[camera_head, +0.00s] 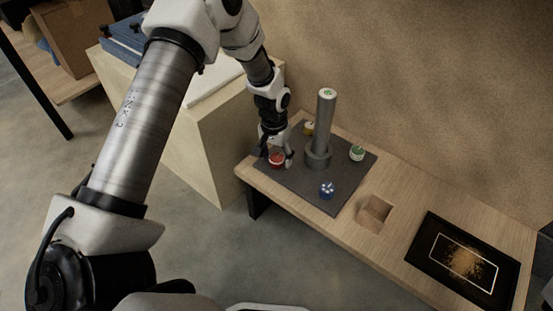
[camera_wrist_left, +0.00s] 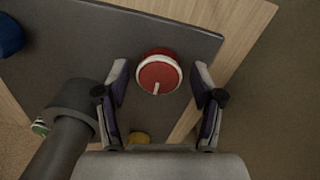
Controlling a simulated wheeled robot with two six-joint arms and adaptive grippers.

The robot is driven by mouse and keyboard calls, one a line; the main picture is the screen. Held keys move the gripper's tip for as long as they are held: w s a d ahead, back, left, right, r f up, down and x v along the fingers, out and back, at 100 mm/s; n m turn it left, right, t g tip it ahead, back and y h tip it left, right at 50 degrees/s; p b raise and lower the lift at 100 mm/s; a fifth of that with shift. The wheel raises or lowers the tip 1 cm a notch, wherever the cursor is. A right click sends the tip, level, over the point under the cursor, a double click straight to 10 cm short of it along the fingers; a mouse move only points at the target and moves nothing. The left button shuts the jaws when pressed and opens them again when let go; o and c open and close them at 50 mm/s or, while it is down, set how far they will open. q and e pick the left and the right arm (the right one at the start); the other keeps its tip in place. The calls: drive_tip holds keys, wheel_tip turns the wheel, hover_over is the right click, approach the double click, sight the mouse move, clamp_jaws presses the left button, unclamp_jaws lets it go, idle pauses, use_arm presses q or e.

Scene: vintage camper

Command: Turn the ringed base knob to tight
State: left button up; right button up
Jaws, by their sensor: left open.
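A red knob (camera_head: 277,160) with a pale ring around its base sits near the left corner of a dark grey mat. In the left wrist view the red knob (camera_wrist_left: 158,73) shows a white pointer mark running from its middle toward the gripper. My left gripper (camera_head: 276,154) is just over this knob. Its fingers (camera_wrist_left: 160,82) are open, one to each side of the knob, with a visible gap on both sides. I cannot make out any label for tight.
The mat (camera_head: 295,185) also carries a blue knob (camera_head: 327,190), a green-and-white knob (camera_head: 357,153), a yellow knob (camera_head: 309,128) and a tall grey post (camera_head: 325,125). A square recess (camera_head: 375,212) and a black framed panel (camera_head: 463,262) lie to the right on the wooden bench (camera_head: 400,200).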

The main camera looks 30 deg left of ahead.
use_arm(q)
drive_tip(key=c, duration=1.1)
drive_tip(key=shift+c, duration=0.2)
drive_tip(key=shift+r, duration=0.1)
